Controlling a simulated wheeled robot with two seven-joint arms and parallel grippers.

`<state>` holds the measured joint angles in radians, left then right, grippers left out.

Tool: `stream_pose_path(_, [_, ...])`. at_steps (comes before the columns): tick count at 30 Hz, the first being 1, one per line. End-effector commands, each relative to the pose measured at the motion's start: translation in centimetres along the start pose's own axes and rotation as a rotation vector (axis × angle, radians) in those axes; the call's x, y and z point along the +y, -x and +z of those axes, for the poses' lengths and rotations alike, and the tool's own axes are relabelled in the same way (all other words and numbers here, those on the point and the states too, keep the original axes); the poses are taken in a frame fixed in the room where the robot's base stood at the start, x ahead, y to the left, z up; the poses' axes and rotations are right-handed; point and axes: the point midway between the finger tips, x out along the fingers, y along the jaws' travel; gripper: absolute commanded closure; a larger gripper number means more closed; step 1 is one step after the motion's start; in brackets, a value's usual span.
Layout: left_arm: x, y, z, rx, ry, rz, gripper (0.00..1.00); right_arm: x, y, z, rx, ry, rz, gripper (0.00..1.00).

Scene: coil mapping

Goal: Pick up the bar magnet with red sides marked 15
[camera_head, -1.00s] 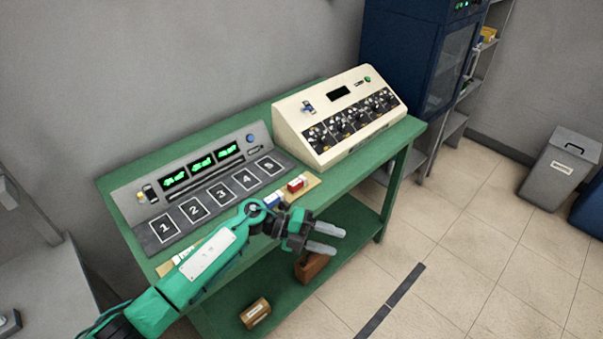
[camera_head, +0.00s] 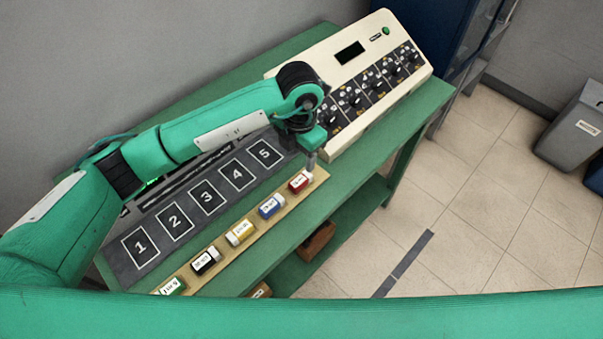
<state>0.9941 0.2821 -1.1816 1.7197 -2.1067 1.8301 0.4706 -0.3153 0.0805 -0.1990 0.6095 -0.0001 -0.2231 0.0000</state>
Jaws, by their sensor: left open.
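The bar magnet with red sides (camera_head: 299,181) lies at the right end of a wooden strip on the green bench. Its white label is too small to read. My left gripper (camera_head: 311,166) points down just above and beside the red magnet's right end. It is open, with its fingers seen nearly edge-on. I cannot tell whether a finger touches the magnet. My right gripper is out of view.
Blue (camera_head: 271,206), yellow (camera_head: 240,231), black (camera_head: 206,260) and green (camera_head: 172,286) magnets share the wooden strip (camera_head: 222,250). Behind it is a grey panel with numbered squares (camera_head: 206,197). A cream console (camera_head: 350,52) stands close behind my gripper.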

Motion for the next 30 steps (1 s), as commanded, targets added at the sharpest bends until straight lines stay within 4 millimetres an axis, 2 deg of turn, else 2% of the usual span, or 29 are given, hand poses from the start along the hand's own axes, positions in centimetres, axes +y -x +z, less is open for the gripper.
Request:
stream_pose_path(1, [0.0, -0.8, -0.1, 0.004, 0.002, -0.004, 0.49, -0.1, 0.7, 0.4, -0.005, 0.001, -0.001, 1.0])
stream_pose_path(5, [0.0, -3.2, 0.0, 0.003, 0.002, -0.004, 0.49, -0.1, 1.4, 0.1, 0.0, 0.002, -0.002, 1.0])
stream_pose_path(10, [-0.1, -4.8, 0.0, 0.0, 0.001, -0.003, 0.49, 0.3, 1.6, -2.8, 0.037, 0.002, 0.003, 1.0])
stream_pose_path(14, [-0.1, -5.5, 0.0, 0.001, 0.001, -0.005, 0.49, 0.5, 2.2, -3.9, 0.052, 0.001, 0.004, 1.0])
stream_pose_path(19, [-0.1, -7.4, -0.1, 0.002, 0.001, -0.006, 0.49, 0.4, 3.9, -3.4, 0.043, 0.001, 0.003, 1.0])
stream_pose_path(24, [-0.1, -9.7, -0.1, 0.001, 0.001, -0.005, 0.49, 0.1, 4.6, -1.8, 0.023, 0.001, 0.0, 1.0])
stream_pose_path(30, [0.0, -10.3, 0.0, -0.002, 0.0, -0.003, 0.49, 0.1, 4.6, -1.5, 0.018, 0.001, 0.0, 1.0])
